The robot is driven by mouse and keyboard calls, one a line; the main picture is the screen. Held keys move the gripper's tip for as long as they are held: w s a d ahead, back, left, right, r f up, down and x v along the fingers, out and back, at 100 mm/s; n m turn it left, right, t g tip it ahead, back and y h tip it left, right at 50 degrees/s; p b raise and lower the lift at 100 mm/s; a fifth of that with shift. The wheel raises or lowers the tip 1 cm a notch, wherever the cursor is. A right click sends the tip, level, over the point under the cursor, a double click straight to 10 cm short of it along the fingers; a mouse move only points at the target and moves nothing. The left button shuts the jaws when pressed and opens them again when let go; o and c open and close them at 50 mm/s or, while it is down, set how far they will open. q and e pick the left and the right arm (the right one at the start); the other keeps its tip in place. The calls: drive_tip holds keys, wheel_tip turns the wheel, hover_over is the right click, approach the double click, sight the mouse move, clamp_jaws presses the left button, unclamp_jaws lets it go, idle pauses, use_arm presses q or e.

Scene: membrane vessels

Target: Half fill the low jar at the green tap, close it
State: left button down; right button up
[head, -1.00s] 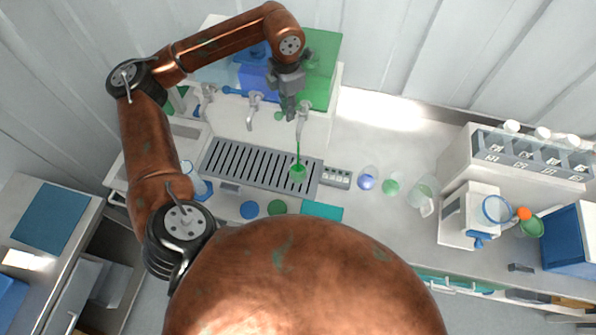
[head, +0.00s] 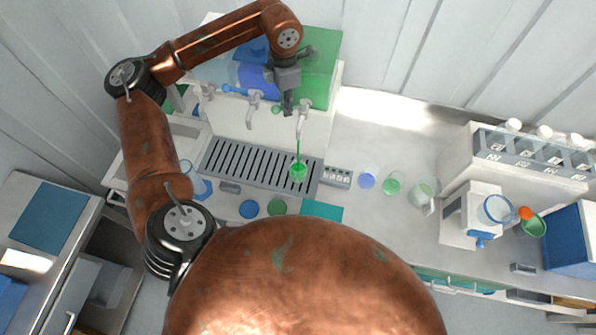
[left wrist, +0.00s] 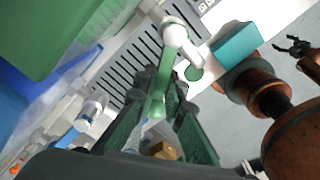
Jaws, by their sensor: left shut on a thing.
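The low jar (head: 298,173) stands on the drain grate under the green tap (head: 303,112). A thin green stream runs from the spout into it, and green liquid shows inside; its exact level is hard to tell from above. My left gripper (head: 288,110) is at the tap, shut on its green lever (left wrist: 160,85), which shows between the fingers in the left wrist view. A green lid (head: 277,207) and a blue lid (head: 249,209) lie flat on the counter in front of the grate. My right gripper (left wrist: 297,46) appears open and empty at the left wrist view's edge.
Two other taps (head: 254,108) stand left of the green one. A blue-filled vessel (head: 368,178), a green-filled vessel (head: 392,184) and a jug (head: 423,191) stand to the right, near a white machine (head: 465,220).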

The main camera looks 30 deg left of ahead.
use_arm(q)
drive_tip(key=shift+w+a+m+b, duration=0.2)
drive_tip(key=shift+w+m, duration=0.25)
drive_tip(key=shift+m, duration=0.7)
drive_tip(key=shift+w+a+m+b, duration=0.1)
drive_tip(key=shift+w+a+m, duration=0.3)
drive_tip(key=shift+m, duration=0.8)
drive_tip(key=shift+w+a+m+b, duration=0.1)
drive_tip(key=shift+w+m, duration=0.45)
drive_tip(key=shift+m, duration=0.6)
drive_tip(key=c, duration=2)
unclamp_jaws()
drive_tip(key=shift+w, duration=0.15)
drive_tip(key=shift+o, duration=0.3)
drive_tip(key=shift+r, duration=0.1)
